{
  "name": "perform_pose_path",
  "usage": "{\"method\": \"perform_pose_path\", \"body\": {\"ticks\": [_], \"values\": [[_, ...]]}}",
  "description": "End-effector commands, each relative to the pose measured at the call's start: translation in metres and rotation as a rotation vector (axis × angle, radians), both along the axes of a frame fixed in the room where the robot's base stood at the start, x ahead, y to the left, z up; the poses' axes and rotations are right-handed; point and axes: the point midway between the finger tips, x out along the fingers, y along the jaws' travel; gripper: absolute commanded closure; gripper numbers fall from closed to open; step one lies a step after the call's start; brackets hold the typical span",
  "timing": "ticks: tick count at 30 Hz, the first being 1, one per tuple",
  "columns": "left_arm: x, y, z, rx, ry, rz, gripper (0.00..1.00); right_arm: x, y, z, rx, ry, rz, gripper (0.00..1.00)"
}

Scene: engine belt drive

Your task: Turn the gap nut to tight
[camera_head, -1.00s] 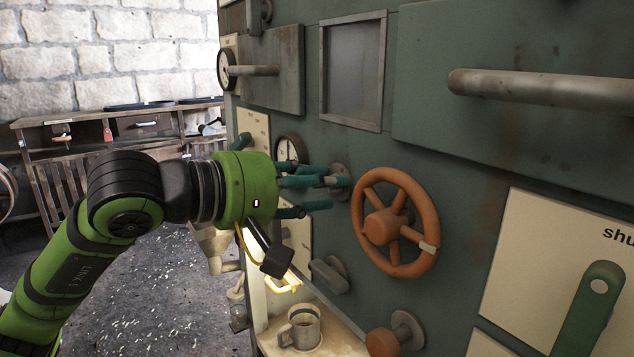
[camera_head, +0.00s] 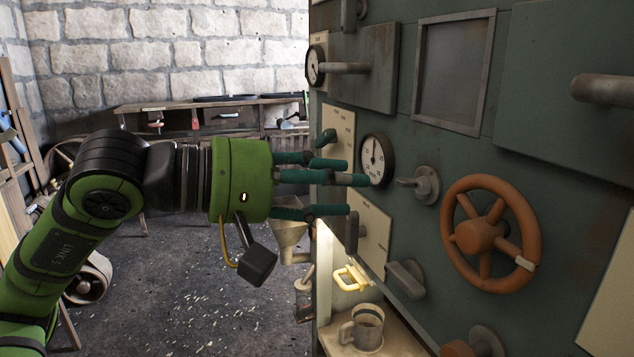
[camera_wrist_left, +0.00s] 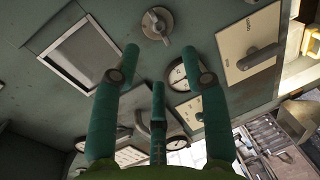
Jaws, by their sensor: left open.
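No label reading gap nut shows. A small grey winged knob on a round base (camera_head: 427,184) sits on the green panel, right of a white-faced gauge (camera_head: 377,160); a like knob shows near the top of the left wrist view (camera_wrist_left: 157,24). My left gripper (camera_head: 350,188) is open and empty, its fingers spread and pointing right at the panel. In the head view its fingertips end left of the knob, overlapping the gauge's edge, with a visible gap to the knob. In the left wrist view the fingers (camera_wrist_left: 160,70) stand apart, with the knob beyond them. My right gripper is out of view.
An orange handwheel (camera_head: 488,234) is right of the knob. A grey lever (camera_head: 404,279) sits below it. A metal mug (camera_head: 364,330) stands on a ledge under the panel. A workbench (camera_head: 215,106) is at the back wall, with open floor before it.

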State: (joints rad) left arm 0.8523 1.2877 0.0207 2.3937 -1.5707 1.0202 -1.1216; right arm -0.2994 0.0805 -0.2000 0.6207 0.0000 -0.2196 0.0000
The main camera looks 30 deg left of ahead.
Motion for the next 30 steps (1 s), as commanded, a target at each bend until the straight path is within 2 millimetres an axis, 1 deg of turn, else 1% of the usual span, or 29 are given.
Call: {"method": "perform_pose_path", "body": {"ticks": [6, 12, 30], "values": [[-0.011, 0.009, 0.002, 0.002, 0.002, 0.001, 0.55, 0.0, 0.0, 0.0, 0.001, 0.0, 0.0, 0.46], [-0.016, 0.011, 0.003, 0.005, 0.0, -0.002, 0.55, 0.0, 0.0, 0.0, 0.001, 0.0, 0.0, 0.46], [-0.015, 0.012, 0.004, -0.012, 0.009, -0.004, 0.55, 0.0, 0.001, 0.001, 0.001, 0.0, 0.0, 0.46]]}}
